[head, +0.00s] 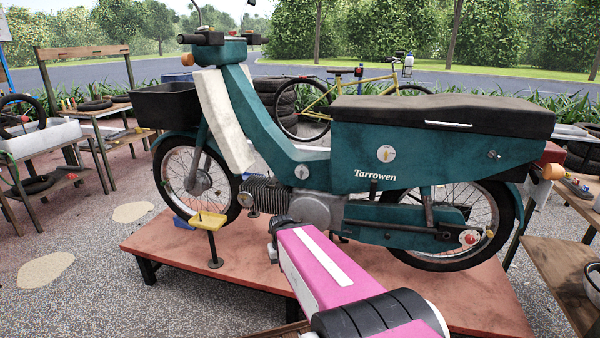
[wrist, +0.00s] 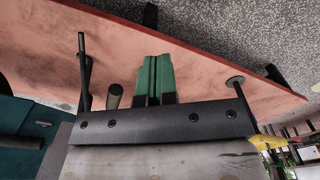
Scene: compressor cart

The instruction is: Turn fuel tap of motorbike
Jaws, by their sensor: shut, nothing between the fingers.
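The teal motorbike (head: 350,125) marked "Tarrowen" stands upright on a low reddish platform (head: 185,250) in the head view. A round white disc (head: 386,153) with a small brass-coloured mark sits on its side panel. A smaller round fitting (head: 302,172) is lower on the frame. I cannot tell for sure which of them is the fuel tap. My pink arm reaches toward the engine (head: 322,210), and its end is hidden in the head view. In the wrist view my gripper (wrist: 155,60) has its green fingers together and empty, with the reddish platform behind them.
A yellow-topped stand (head: 208,220) is on the platform beside the front wheel. Workbenches stand at the left (head: 85,115) and right (head: 560,265). A yellow bicycle (head: 335,100) and stacked tyres are behind the motorbike. The gravel floor at front left is clear.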

